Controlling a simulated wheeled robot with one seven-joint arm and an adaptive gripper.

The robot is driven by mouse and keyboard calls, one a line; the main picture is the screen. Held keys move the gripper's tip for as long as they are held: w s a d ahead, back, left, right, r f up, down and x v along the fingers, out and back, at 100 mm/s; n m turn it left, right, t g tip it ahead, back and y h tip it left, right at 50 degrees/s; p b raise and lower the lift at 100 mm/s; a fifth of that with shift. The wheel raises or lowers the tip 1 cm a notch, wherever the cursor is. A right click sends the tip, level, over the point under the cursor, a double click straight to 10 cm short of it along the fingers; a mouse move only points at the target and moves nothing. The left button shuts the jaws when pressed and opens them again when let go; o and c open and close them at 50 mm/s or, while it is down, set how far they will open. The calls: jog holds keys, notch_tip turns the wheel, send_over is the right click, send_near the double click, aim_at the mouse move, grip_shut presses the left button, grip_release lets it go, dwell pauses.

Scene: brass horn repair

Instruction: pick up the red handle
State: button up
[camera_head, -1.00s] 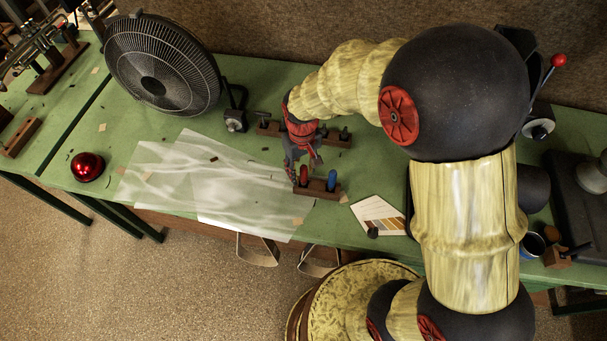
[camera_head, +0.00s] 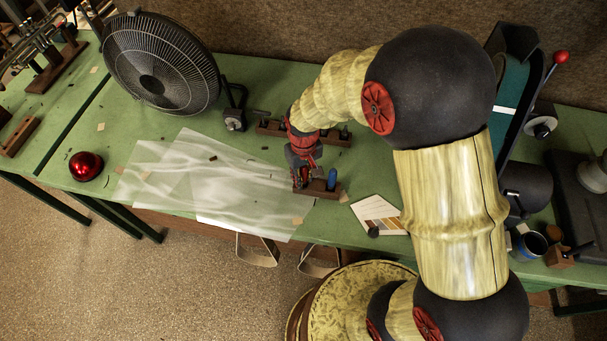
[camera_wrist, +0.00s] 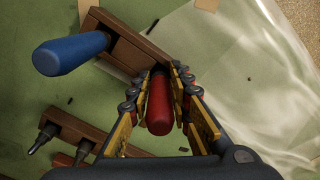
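The red handle (camera_wrist: 159,104) stands in a small wooden block (camera_wrist: 133,47), between the two fingers of my gripper (camera_wrist: 160,92) in the wrist view. The fingers lie on both sides of it, with a narrow gap seeming to show beside it; firm contact cannot be made out. A blue handle (camera_wrist: 72,54) stands in the same block. In the head view my gripper (camera_head: 301,178) is over the left end of the block (camera_head: 322,190) and mostly hides the red handle. The blue handle (camera_head: 332,180) stands clear at the right end.
A second wooden block (camera_head: 270,128) with dark tools stands behind. A black fan (camera_head: 160,65) is at the back left. Translucent sheets (camera_head: 200,185) lie left of my gripper. A red dome (camera_head: 86,166) is far left, and a colour card (camera_head: 378,215) lies to the right.

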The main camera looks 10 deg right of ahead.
grip_shut()
jog(key=shift+r, duration=0.1)
